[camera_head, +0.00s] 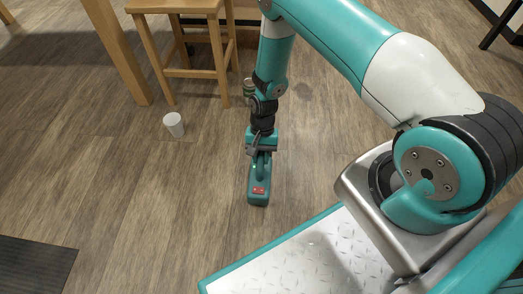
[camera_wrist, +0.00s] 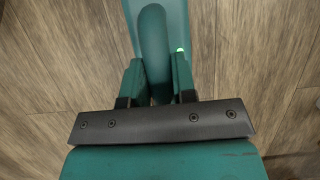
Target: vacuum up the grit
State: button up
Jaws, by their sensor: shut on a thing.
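A teal handheld vacuum (camera_head: 258,190) with a red patch on top is at or just above the wood floor in the head view. My gripper (camera_head: 260,150) is shut on its handle from above. In the wrist view, the two fingers of my gripper (camera_wrist: 156,82) sit on either side of the rounded teal handle of the vacuum (camera_wrist: 153,35), and a small green light glows beside it. A faint dark patch (camera_head: 303,91) on the floor, right of my arm, may be the grit; it is too small to be sure. The vacuum's nozzle is not clearly seen.
A white cup (camera_head: 173,125) stands on the floor to the left. A can (camera_head: 248,87) is partly hidden behind my arm. A wooden stool (camera_head: 190,73) and a table leg (camera_head: 117,50) stand behind. A dark mat (camera_head: 35,265) lies front left. Floor right of the vacuum is clear.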

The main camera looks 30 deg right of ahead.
jog(key=shift+r+p, duration=2.3)
jog(key=shift+r, duration=0.4)
jog(key=w+d+r+n+h+p, duration=0.1)
jog(key=d+r+n+p, duration=0.15)
jog(key=r, duration=0.85)
jog(key=w+d+r+n+h+p, duration=0.1)
jog(key=d+r+n+p, duration=0.15)
jog(key=r, duration=0.85)
jog(key=w+d+r+n+h+p, duration=0.15)
jog(key=r+p, duration=0.25)
jog(key=r, duration=0.7)
notch_tip(320, 180, up, 28)
jog(key=s+p, duration=0.2)
jog(key=p, duration=3.5)
jog(key=shift+d+g+y, duration=0.15)
jog(key=shift+g+y, duration=0.15)
jog(key=shift+y, duration=0.15)
jog(key=shift+d, duration=0.15)
